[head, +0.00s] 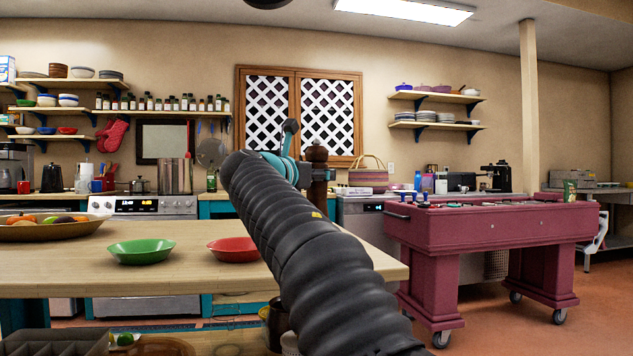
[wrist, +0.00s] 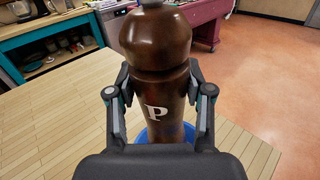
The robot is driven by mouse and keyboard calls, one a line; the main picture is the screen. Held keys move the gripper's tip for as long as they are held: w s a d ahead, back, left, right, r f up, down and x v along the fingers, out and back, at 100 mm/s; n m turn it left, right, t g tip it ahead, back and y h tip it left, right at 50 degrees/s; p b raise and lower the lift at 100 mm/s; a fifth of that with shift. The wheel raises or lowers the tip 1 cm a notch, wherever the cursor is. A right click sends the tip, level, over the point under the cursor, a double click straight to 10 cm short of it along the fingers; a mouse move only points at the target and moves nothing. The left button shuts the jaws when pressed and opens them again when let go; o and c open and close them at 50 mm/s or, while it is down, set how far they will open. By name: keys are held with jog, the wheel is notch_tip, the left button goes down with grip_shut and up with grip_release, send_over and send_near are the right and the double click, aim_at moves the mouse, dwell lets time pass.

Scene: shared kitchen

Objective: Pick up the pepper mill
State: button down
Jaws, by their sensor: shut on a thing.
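The pepper mill (wrist: 157,45) is dark brown glossy wood with a rounded head and a white letter P on its body. In the wrist view it stands between the two fingers of my gripper (wrist: 158,92), which is shut on its body. It also shows in the head view (head: 318,178), just right of the end of my arm, with its lower part partly hidden. In the wrist view its foot is hidden by my gripper. A blue round thing (wrist: 146,135) shows behind the mill's lower part, mostly hidden.
The wooden worktop (head: 90,275) carries a green bowl (head: 141,251), a red bowl (head: 235,249) and a wide fruit bowl (head: 40,231). A maroon foosball table (head: 490,225) stands on the right. Open floor (head: 570,320) lies in front of it.

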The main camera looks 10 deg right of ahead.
jog(key=shift+r, duration=0.7)
jog(key=shift+s+d, duration=0.15)
jog(key=shift+s, duration=0.2)
jog(key=s+d+r+p, duration=0.5)
jog(key=s+r+p, duration=0.2)
jog(key=s+r, duration=0.2)
notch_tip(320, 180, up, 3)
jog(key=shift+s+d+f, duration=0.15)
jog(key=shift+s+f, duration=0.05)
jog(key=shift+s, duration=0.2)
